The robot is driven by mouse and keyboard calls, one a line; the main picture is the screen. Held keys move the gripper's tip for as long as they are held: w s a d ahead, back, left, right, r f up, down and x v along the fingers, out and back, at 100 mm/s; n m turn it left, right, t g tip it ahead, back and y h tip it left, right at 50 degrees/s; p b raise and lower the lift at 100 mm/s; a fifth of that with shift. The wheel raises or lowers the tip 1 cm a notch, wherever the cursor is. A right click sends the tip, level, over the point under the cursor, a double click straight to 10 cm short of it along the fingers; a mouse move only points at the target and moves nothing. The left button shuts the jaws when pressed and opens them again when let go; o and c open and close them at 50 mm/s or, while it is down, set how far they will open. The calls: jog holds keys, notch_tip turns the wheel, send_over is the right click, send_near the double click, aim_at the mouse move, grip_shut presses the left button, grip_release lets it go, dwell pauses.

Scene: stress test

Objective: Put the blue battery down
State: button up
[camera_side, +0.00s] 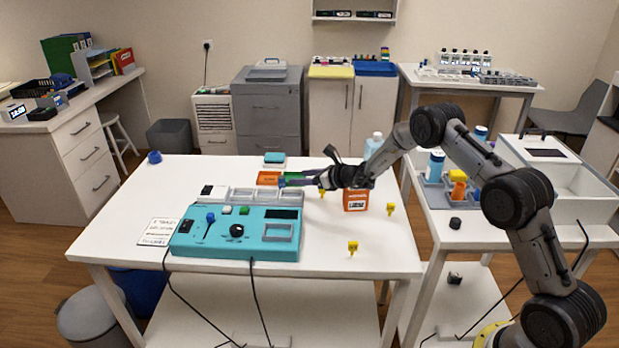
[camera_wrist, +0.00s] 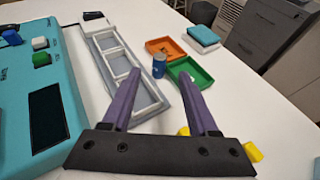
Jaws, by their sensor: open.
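The blue battery (camera_wrist: 159,66) stands upright near the facing corners of an orange tray (camera_wrist: 165,47) and a green tray (camera_wrist: 188,72) in the wrist view. My gripper (camera_wrist: 158,75) is open, with its purple fingers apart on either side of the battery in that picture. Neither finger is seen touching it. I cannot tell whether the battery is level with the fingertips or a little beyond them. In the side view my gripper (camera_side: 284,182) is low over the table beside the orange tray (camera_side: 268,178); the battery is hard to make out there.
A grey compartment rack (camera_wrist: 125,70) lies left of the fingers, beside a teal control box (camera_side: 215,240). A teal-and-white block (camera_side: 274,158) is behind the trays. The table's left side is mostly clear.

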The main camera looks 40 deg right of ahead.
jog(key=shift+v, duration=1.4)
jog(key=s+a+r+n+g+y, duration=0.2)
jog(key=s+a+r+n+y, duration=0.1)
jog(key=s+a+r+n, duration=0.5)
jog(key=s+a+r+n+g+y, duration=0.1)
jog(key=s+a+r+n+y, duration=0.15)
jog(key=a+r+n, duration=0.55)
jog(key=s+a+r+n+g, duration=0.3)
jog(key=s+r, duration=0.3)
jog(key=s, duration=0.5)
jog(key=s+d+n+g+h, duration=0.2)
jog(key=s+n+h, duration=0.3)
jog(key=s+n, duration=0.6)
jog(key=s+d, duration=0.1)
jog(key=s, duration=1)
jog(key=shift+s+f+n, duration=0.25)
jog(key=shift+n, duration=0.05)
jog(key=shift+o, duration=0.2)
jog(key=s+d+f+n+h, duration=0.1)
jog(key=s+d+n+h, duration=0.1)
jog(key=s+d, duration=0.2)
jog(key=shift+s+d+f+n+h, duration=0.2)
jog(key=shift+s+n+h, duration=0.2)
jog(key=shift+s, duration=0.3)
jog(key=shift+o, duration=0.3)
jog(key=shift+s+d+f, duration=0.1)
jog(key=shift+s+d, duration=0.2)
jog(key=shift+d, duration=0.05)
